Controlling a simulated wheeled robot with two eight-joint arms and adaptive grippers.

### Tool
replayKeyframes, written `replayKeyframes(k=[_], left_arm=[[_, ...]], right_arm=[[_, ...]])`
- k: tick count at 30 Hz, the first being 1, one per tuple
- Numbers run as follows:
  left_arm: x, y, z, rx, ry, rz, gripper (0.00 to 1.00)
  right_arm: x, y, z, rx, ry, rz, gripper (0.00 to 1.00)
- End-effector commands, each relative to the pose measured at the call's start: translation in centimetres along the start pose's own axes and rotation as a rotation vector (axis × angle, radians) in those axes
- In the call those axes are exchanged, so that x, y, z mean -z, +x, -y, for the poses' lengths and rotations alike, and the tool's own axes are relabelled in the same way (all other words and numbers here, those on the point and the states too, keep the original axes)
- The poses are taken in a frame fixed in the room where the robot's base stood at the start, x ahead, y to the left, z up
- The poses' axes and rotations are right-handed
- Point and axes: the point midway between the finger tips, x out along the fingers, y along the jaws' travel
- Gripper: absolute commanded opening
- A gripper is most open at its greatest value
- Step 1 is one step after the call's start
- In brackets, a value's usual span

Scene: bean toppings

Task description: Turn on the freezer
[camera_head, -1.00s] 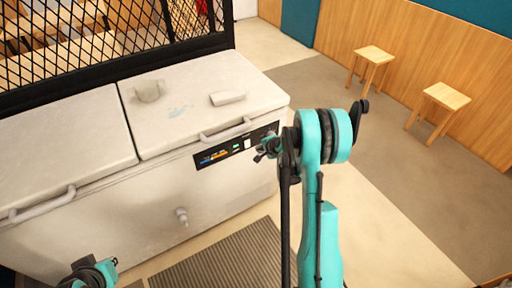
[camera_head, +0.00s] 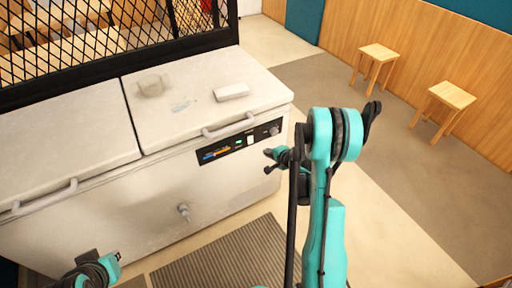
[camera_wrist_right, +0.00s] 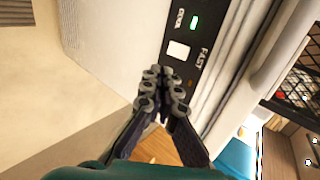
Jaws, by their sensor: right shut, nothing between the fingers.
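The freezer (camera_head: 210,190) is a long white chest with two lids, at the left of the head view. Its black control panel (camera_head: 225,151) is at the upper right of the front. The panel has a white switch (camera_head: 250,141), a lit green light (camera_head: 239,145) and a round knob (camera_head: 274,130). My right gripper (camera_head: 268,161) is shut and empty, just right of and below the panel. In the wrist view the shut fingertips (camera_wrist_right: 160,72) appear beside the white switch (camera_wrist_right: 178,50) and green light (camera_wrist_right: 194,22); contact is unclear. Part of my left gripper (camera_head: 92,272) shows at the lower left.
A lid handle (camera_head: 229,127) sticks out above the panel. A small white block (camera_head: 231,92) and a beige object (camera_head: 152,86) are on the right lid. A striped mat (camera_head: 225,258) lies in front. Two wooden stools (camera_head: 376,54) (camera_head: 451,95) stand at the far right.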

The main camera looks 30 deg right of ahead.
Motion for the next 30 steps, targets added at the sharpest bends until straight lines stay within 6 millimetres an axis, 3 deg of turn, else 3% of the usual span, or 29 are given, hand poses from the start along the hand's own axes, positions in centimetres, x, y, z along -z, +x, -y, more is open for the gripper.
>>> replayKeyframes(k=[11, 16, 23, 30], left_arm=[[0.0, 0.1, 0.0, 0.0, 0.0, 0.0, 0.0], [0.1, -0.2, 0.0, 0.0, 0.0, 0.0, 0.0], [0.6, -0.9, 0.0, 0.0, 0.0, 0.0, 0.0], [-0.8, 1.0, 0.0, 0.0, 0.0, 0.0, 0.0]], right_arm=[[0.0, -0.1, -0.2, 0.019, 0.001, -0.003, 0.0], [0.0, 1.0, -0.1, 0.018, -0.001, -0.001, 0.0], [-0.1, 5.4, 0.0, 0.019, -0.002, 0.0, 0.0], [0.0, 10.6, -0.2, 0.018, 0.0, -0.001, 0.0]])
